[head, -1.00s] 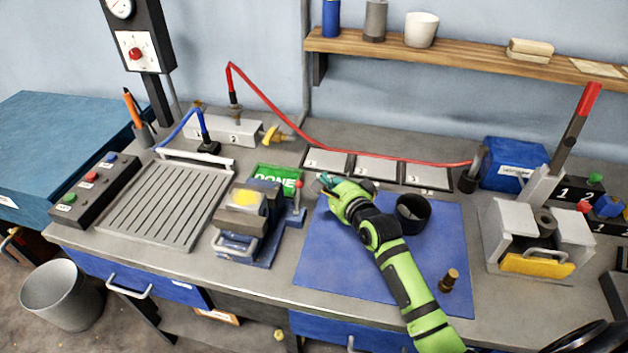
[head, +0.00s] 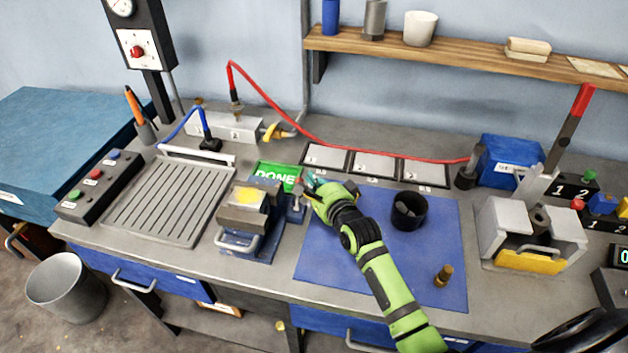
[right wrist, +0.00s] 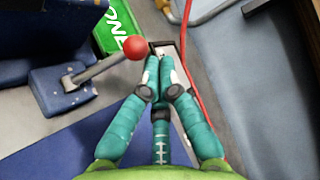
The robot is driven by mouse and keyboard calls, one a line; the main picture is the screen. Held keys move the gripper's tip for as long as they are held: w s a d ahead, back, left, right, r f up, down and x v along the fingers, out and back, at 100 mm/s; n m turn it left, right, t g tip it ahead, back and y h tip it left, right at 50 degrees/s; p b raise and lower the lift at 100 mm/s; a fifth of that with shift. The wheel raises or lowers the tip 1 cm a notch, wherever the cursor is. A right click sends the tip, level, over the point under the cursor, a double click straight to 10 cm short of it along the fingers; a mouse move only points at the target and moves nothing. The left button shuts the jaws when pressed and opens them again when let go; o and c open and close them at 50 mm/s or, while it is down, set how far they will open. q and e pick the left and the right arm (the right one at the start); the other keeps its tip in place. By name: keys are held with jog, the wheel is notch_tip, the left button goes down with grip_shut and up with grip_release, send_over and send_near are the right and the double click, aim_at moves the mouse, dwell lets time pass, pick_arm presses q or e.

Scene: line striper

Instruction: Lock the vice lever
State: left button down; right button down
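The blue vice (head: 240,235) stands on the bench left of the blue mat, with a yellow piece (head: 247,199) between its grey jaws. Its lever (right wrist: 98,70) has a grey shaft rising from a blue block to a red ball knob (right wrist: 136,47), tilted right in the right wrist view. In the head view my right gripper (head: 312,181) is just right of the lever and largely covers the knob. In the right wrist view its teal fingers (right wrist: 158,68) are together, empty, with tips just right of the knob; contact is unclear. My left gripper is out of view.
A green DONE sign (head: 276,175) lies behind the vice. A black cup (head: 409,211) and a brass piece (head: 443,275) stand on the blue mat (head: 340,255). A slotted tray (head: 170,200) lies left of the vice.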

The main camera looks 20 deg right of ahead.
jog(key=shift+s+a+r+n+t+b, duration=0.1)
jog(key=shift+s+a+n+t+b, duration=0.15)
jog(key=shift+t+b, duration=0.3)
